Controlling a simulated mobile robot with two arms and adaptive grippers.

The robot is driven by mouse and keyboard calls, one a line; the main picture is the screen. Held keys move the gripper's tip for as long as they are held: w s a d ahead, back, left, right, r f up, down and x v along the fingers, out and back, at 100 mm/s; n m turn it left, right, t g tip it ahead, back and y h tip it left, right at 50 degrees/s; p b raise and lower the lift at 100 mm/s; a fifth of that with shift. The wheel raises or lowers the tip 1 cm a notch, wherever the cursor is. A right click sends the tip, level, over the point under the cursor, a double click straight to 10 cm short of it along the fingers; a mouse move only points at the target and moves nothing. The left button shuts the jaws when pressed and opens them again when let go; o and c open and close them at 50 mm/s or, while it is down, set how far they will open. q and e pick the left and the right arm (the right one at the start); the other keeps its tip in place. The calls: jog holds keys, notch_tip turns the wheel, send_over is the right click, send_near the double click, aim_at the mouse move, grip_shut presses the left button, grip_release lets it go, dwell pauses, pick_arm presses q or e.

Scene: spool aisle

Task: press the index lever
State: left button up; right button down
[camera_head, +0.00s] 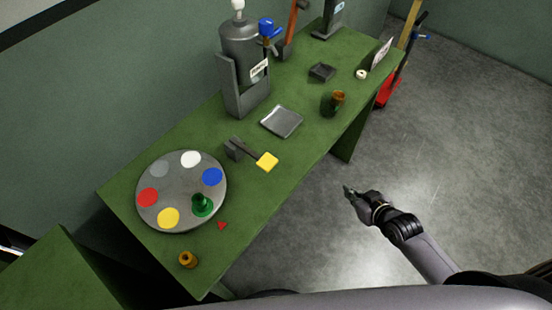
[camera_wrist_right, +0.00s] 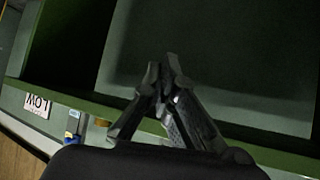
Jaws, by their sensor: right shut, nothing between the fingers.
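The index lever has a yellow square paddle (camera_head: 267,161) on a thin dark arm from a small dark block (camera_head: 234,149). It stands on the green bench (camera_head: 190,120) beside a grey round plate (camera_head: 183,218) with coloured spots. A green spool (camera_head: 202,204) stands on the plate, near a small red pointer (camera_head: 222,225) on the bench. My right gripper (camera_head: 347,189) is shut and empty over the floor, right of the bench and clear of the lever. Its closed fingers (camera_wrist_right: 166,65) also show in the right wrist view. My left gripper is out of view.
A grey dispenser (camera_head: 240,50) stands behind the lever. A flat grey tray (camera_head: 282,121), a dark green and amber spool (camera_head: 332,103) and a small dark tray (camera_head: 322,72) lie further along. An amber spool (camera_head: 188,259) is at the near corner. Open floor lies right of the bench.

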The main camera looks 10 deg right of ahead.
jog(key=s+a+r+n+y+b, duration=0.1)
jog(key=a+r+y, duration=0.1)
jog(key=a+r, duration=0.3)
jog(key=s+a+r+n+y, duration=0.2)
jog(key=a+r, duration=0.3)
jog(key=r, duration=0.7)
jog(key=s+a+r+n+y+b, duration=0.1)
jog(key=a+r+y, duration=0.3)
jog(key=r, duration=0.4)
jog(key=shift+s+a+r+n+t+b, duration=0.3)
jog(key=shift+a+r+n+t+b, duration=0.1)
jog(key=shift+a+n, duration=0.3)
jog(key=p, duration=0.3)
send_over(274, 165)
notch_tip(274, 165, down, 2)
jog(key=shift+f, duration=0.1)
jog(key=shift+s+d+f, duration=0.1)
jog(key=shift+d+f, duration=0.05)
jog(key=shift+f, duration=0.95)
jog(key=shift+d+f, duration=0.1)
jog(key=shift+f, duration=1)
